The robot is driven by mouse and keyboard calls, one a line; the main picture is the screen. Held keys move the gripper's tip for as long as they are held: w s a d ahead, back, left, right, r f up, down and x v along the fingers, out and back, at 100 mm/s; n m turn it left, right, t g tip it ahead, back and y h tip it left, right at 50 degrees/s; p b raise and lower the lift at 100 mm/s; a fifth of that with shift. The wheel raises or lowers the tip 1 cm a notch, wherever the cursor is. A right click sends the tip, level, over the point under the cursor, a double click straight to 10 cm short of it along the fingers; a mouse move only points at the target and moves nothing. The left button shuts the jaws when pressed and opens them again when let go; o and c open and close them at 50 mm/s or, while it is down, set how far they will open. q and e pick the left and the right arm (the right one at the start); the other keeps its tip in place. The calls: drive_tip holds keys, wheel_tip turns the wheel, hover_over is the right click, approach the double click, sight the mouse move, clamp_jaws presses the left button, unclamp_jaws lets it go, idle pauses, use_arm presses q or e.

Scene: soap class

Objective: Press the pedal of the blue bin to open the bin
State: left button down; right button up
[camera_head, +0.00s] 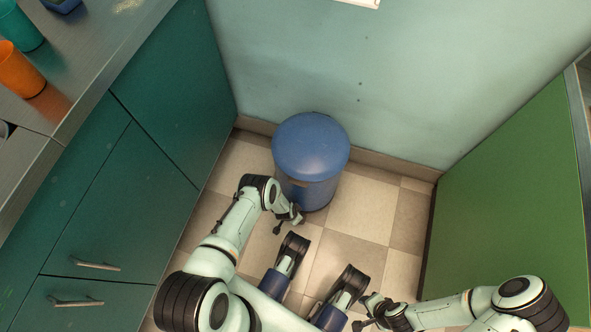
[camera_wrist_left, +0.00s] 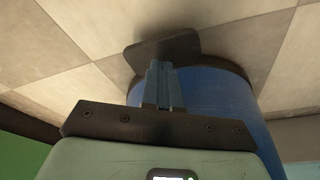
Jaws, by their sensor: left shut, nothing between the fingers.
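The blue bin (camera_head: 312,148) stands upright on the tiled floor against the back wall, its round lid down. My left gripper (camera_head: 297,222) is low at the front of the bin. In the left wrist view the left gripper (camera_wrist_left: 160,72) is shut and empty, its fingers pointing at the dark flat pedal (camera_wrist_left: 172,44) that sticks out from the bin's base (camera_wrist_left: 215,95). The fingertips overlap the pedal's edge in this view; I cannot tell whether they touch it. The pedal is hidden in the head view. My right gripper (camera_head: 364,312) is near the bottom, away from the bin; its finger opening is unclear.
Teal cabinets (camera_head: 120,190) with a counter line the left side, and a green panel (camera_head: 510,190) stands on the right. An orange cup (camera_head: 20,72) and a teal cup (camera_head: 18,32) are on the counter. Floor to the right of the bin (camera_head: 362,205) is clear.

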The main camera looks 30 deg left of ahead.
use_arm(q)
drive_tip(key=shift+f+b, duration=0.6)
drive_tip(key=shift+f, duration=0.15)
drive_tip(key=shift+r, duration=0.1)
